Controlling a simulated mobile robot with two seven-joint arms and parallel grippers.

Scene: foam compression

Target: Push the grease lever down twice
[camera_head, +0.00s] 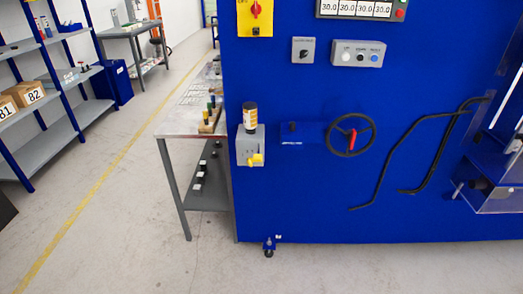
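A grease unit (249,145) is mounted on the left part of a blue machine's front face. It is a grey box with a dark-capped, orange-and-white labelled container (250,117) on top. A small yellow lever (256,160) sticks out at the lower right of the box; I take it to be the grease lever. Its exact tilt is too small to tell. Nothing touches it. Neither of my grippers shows in the head view.
The blue machine (330,210) carries a black handwheel (350,135) with a red handle, black hoses (415,150), and button boxes (357,53). A metal table (180,125) stands left of it. Shelves (50,90) line the left wall. The floor (140,230) in front is clear.

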